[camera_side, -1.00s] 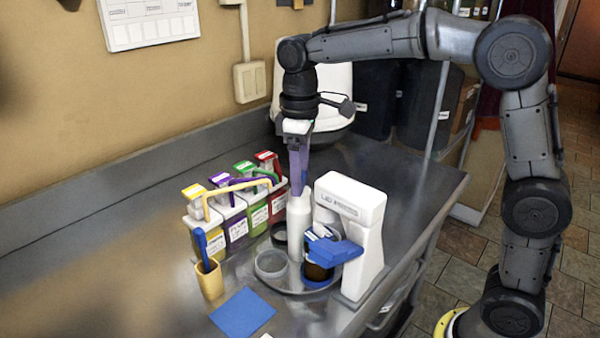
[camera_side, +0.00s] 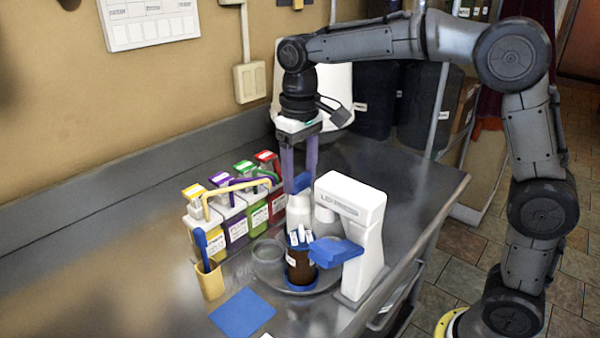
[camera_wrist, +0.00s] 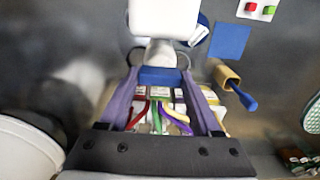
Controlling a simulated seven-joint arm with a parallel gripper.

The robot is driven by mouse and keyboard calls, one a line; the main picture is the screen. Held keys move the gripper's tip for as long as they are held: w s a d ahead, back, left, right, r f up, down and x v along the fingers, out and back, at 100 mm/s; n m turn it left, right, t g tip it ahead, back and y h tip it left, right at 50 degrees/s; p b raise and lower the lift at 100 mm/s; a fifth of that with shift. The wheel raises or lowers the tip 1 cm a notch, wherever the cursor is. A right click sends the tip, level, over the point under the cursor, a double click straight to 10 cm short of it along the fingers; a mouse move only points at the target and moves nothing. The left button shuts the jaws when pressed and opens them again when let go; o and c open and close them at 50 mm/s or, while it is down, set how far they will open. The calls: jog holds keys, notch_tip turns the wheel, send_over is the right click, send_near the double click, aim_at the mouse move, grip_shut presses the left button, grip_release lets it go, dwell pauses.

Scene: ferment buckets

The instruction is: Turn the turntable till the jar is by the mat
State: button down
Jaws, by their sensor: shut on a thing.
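The grey turntable (camera_side: 325,278) lies on the steel counter, partly hidden by the white press. The brown jar (camera_side: 300,268), with blue-and-white pieces at its top, sits in a blue ring at the turntable's front. The blue mat (camera_side: 243,313) lies flat on the counter to the front left of the jar, with a gap between them. My gripper (camera_side: 302,182) is above the turntable's white centre post (camera_side: 298,213), its purple fingers pointing down. They are shut on a blue handle (camera_side: 303,183) on top of the post; the handle also shows between the fingers in the wrist view (camera_wrist: 163,76).
A yellow cup with a blue brush (camera_side: 209,282) stands left of the turntable. Behind it is a rack of coloured containers (camera_side: 237,220). A clear holder (camera_side: 268,258) sits on the turntable's left.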

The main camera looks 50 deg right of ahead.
jog(key=shift+r+m, duration=0.1)
jog(key=shift+m, duration=4.3)
jog(key=shift+c, duration=0.4)
grip_release()
notch_tip(320, 180, up, 14)
